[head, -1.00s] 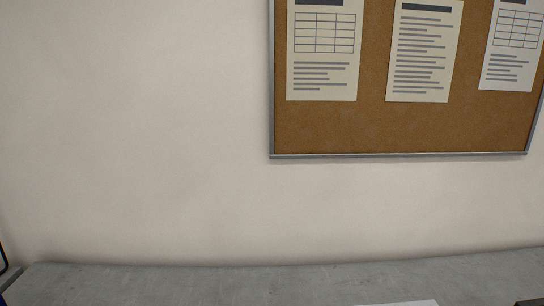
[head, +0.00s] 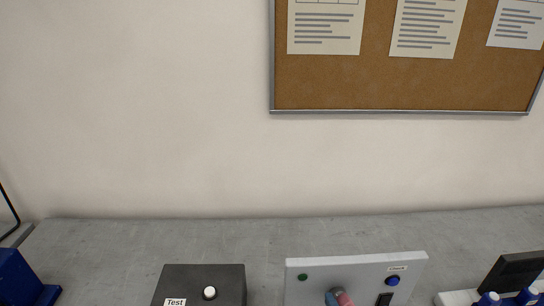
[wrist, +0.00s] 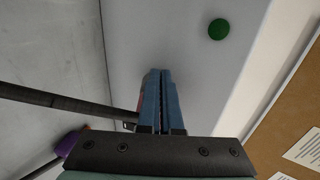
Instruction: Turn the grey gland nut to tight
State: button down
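I cannot make out the grey gland nut in either view. My gripper (wrist: 160,75) shows in the wrist view as two blue fingers side by side with only a thin dark gap, so it looks shut. Its tips are over the pale panel (wrist: 185,45), and nothing shows between them. In the head view the panel (head: 310,268) stands on the bench, cut off by the lower edge. A small blue and pink shape in front of it may be my fingertips; I cannot be sure.
The panel bears a green button (head: 303,277), a blue knob (head: 392,281) and a black switch (head: 384,299). A dark box labelled Test (head: 205,275) stands to its left. A dark rod or cable (wrist: 65,107) runs left of my fingers. The bench (head: 250,237) behind is clear.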

jog(key=shift+w+d+r+p, duration=0.2)
jog(key=shift+d+r+p, duration=0.1)
jog(key=shift+d+r, duration=0.15)
jog(key=shift+a+r, duration=0.1)
jog(key=shift+a, duration=0.05)
dwell(0.3)
jog(key=shift+w+a+p, duration=0.1)
jog(key=shift+p, duration=0.3)
jog(key=shift+s+r+p, duration=0.3)
jog(key=shift+p, duration=0.15)
jog(key=p+v, duration=0.2)
jog(key=v, duration=0.1)
jog(key=p+v, duration=0.1)
jog(key=v, duration=0.1)
jog(key=shift+s+a+f+p, duration=0.1)
jog(key=shift+s+a+p, duration=0.05)
jog(key=shift+a+p, duration=0.2)
jog(key=shift+d, duration=0.1)
